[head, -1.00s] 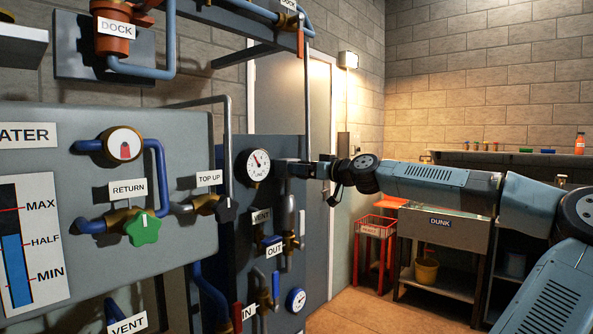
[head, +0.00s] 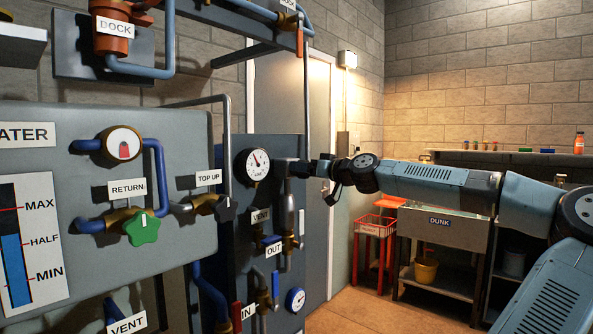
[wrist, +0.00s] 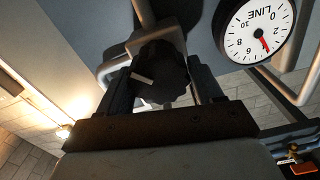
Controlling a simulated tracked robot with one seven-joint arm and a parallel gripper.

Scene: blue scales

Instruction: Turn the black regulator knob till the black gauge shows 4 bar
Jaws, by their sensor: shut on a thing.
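The black regulator knob (wrist: 168,70), lobed with a white mark pointing left, sits between the two dark fingers of my gripper (wrist: 160,82) in the wrist view. My gripper is shut on it. The black-rimmed LINE gauge (head: 252,165) has a white dial. It also shows in the wrist view (wrist: 250,30), turned over, with its red needle close to the 4. The exact reading is too small to tell.
Left of the gauge are the TOP UP black knob (head: 226,209) and the green RETURN knob (head: 142,229). Below it are the VENT and OUT valves and a blue-rimmed gauge (head: 295,299). Pipes run close around the gripper. A DUNK tank (head: 440,240) stands behind the arm.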

